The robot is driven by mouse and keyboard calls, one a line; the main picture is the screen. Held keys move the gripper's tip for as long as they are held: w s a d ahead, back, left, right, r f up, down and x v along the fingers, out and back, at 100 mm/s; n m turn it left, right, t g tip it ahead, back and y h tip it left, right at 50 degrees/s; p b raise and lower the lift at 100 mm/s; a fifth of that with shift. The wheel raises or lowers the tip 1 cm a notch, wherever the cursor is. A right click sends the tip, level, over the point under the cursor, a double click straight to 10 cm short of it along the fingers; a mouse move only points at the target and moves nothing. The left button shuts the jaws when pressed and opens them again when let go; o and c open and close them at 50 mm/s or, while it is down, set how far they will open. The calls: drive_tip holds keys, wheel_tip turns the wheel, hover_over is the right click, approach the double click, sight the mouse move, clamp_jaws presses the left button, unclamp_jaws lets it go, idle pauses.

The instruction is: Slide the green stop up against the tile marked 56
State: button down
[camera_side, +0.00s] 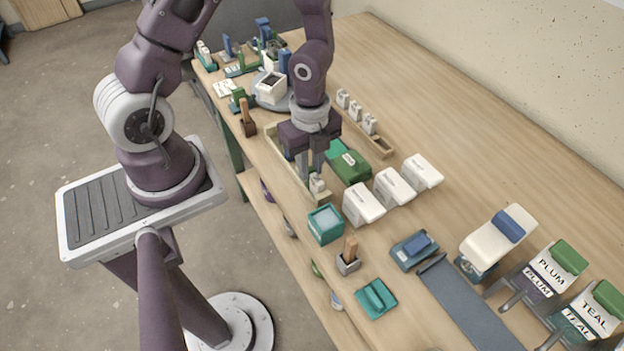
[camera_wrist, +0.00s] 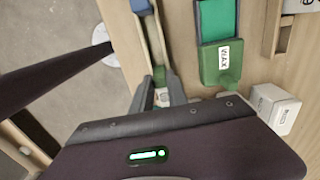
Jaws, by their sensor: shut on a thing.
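My gripper (camera_side: 310,172) reaches down into a narrow wooden tray (camera_side: 273,142) near the table's front edge. In the wrist view its fingers (camera_wrist: 160,82) are shut on a small green piece (camera_wrist: 160,74), which appears to be the green stop. A small white tile (camera_side: 317,184) stands at the tray's near end, close by the fingers; it shows partly in the wrist view (camera_wrist: 162,97). I cannot read its mark, nor tell whether the stop touches it. In the side view the fingers hide the stop. A blue piece (camera_wrist: 140,6) is farther along the tray.
A green box labelled WAX (camera_wrist: 222,70) lies right of the tray, with white boxes (camera_side: 363,204) beyond it. The back right table is clear.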

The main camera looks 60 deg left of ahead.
drive_tip(key=c, duration=1.4)
unclamp_jaws()
drive_tip(key=shift+r, duration=3.55)
drive_tip(key=shift+a, duration=0.1)
drive_tip(key=s+a+r+n+t+y, duration=0.2)
drive_tip(key=s+r+n+t+y, duration=0.15)
drive_tip(key=r+n, duration=0.8)
drive_tip(key=s+d+r+n+h, duration=0.1)
drive_tip(key=s+r+n, duration=0.1)
drive_tip(key=r, duration=0.1)
drive_tip(key=s+d+r+n+t+h, duration=0.1)
drive_tip(key=s+d+r+n, duration=0.1)
drive_tip(key=s+r, duration=0.1)
drive_tip(key=s+d+r+n+t+h, duration=0.1)
drive_tip(key=s+r+n, duration=0.1)
drive_tip(key=r, duration=0.1)
drive_tip(key=shift+s+d+r+n+h, duration=0.15)
drive_tip(key=shift+s+r+n+h, duration=0.05)
drive_tip(key=shift+n+h, duration=0.05)
